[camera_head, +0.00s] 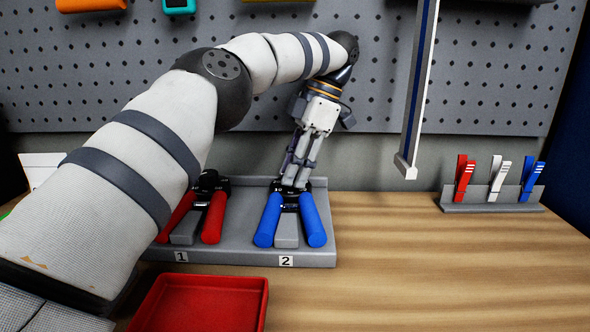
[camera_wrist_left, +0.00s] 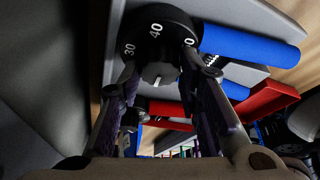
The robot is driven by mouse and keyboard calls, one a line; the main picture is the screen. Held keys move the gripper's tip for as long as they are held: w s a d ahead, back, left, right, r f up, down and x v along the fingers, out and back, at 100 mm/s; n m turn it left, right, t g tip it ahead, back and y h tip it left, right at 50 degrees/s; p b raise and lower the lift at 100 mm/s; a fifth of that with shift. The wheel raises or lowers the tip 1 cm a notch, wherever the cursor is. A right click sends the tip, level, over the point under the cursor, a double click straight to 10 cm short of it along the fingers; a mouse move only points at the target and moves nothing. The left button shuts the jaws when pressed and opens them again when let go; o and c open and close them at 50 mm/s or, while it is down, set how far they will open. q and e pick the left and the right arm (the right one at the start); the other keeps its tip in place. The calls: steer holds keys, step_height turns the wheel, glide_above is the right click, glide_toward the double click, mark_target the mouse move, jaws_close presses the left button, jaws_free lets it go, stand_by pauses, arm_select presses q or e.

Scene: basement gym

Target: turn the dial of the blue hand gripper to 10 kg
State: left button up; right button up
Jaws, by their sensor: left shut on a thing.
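The blue hand gripper (camera_head: 315,222) sits in slot 2 of a grey holder (camera_head: 325,190), its two blue handles toward me. Its black dial (camera_wrist_left: 150,25) shows in the left wrist view with the marks 30 and 40 and part of another number ending in 0. A grey knob (camera_wrist_left: 160,73) with a white line stands at the dial's middle. My left gripper (camera_head: 290,184) points down over the dial end and is shut on the dial's knob. In the left wrist view its fingers (camera_wrist_left: 163,88) flank the knob. Which number the pointer marks is unclear. My right gripper is not visible.
A red-handled hand gripper (camera_head: 213,218) sits in slot 1, partly behind my left arm. A red tray (camera_head: 205,280) lies in front. Coloured clips (camera_head: 497,178) stand in a rack at the right. A grey post (camera_head: 420,85) hangs before the pegboard. The right tabletop is clear.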

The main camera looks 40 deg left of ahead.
arm_select(q)
steer(key=shift+n, duration=0.6)
steer(key=o, duration=1.1)
steer(key=shift+o, duration=0.2)
